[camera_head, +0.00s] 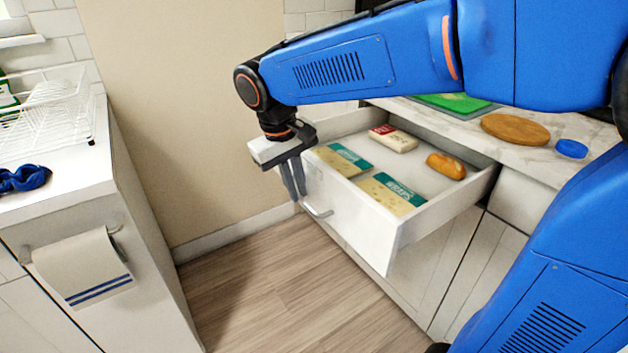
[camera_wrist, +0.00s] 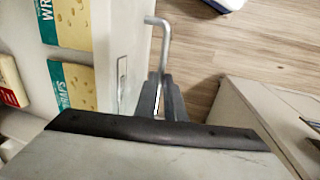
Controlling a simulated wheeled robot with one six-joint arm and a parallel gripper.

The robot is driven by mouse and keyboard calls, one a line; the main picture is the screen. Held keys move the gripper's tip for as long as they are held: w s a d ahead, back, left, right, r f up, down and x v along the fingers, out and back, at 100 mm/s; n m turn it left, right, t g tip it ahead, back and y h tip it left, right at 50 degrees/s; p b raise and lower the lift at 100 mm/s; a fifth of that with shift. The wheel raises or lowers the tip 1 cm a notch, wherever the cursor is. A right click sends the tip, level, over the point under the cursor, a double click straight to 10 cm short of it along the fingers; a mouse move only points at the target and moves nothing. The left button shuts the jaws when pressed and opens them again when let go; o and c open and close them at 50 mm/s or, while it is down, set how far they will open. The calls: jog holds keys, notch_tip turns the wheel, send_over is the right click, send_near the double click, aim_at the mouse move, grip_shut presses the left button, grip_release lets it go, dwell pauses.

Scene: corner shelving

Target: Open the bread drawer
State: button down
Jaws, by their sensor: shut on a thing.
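The bread drawer (camera_head: 365,222) is a white drawer under the counter, pulled well out. In it lie a bread roll (camera_head: 446,165), two packs of wraps, one nearer the front (camera_head: 392,194) and one at the left (camera_head: 342,159), and a white pack with a red end (camera_head: 393,138). A metal bar handle (camera_head: 318,212) is on the drawer front; it also shows in the wrist view (camera_wrist: 157,40). My gripper (camera_head: 297,196) is at the handle's left end, pointing down, its fingers shut on the handle. In the wrist view the fingers (camera_wrist: 162,100) hide part of the handle.
The marble counter above holds a round wooden board (camera_head: 515,129), a blue lid (camera_head: 571,148) and a green board (camera_head: 455,102). At the left, a counter carries a dish rack (camera_head: 45,112), and a towel (camera_head: 82,268) hangs on its front. The wooden floor between is clear.

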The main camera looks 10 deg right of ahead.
jog(key=shift+s+a, duration=0.25)
jog(key=shift+a, duration=0.55)
jog(key=c, duration=2.1)
grip_release()
jog(key=shift+r, duration=0.1)
jog(key=a+r, duration=0.1)
jog(key=r, duration=0.4)
jog(key=a+r, duration=0.1)
jog(key=r, duration=0.5)
jog(key=s+a+r, duration=0.1)
jog(key=r, duration=0.5)
jog(key=shift+s+a, duration=0.1)
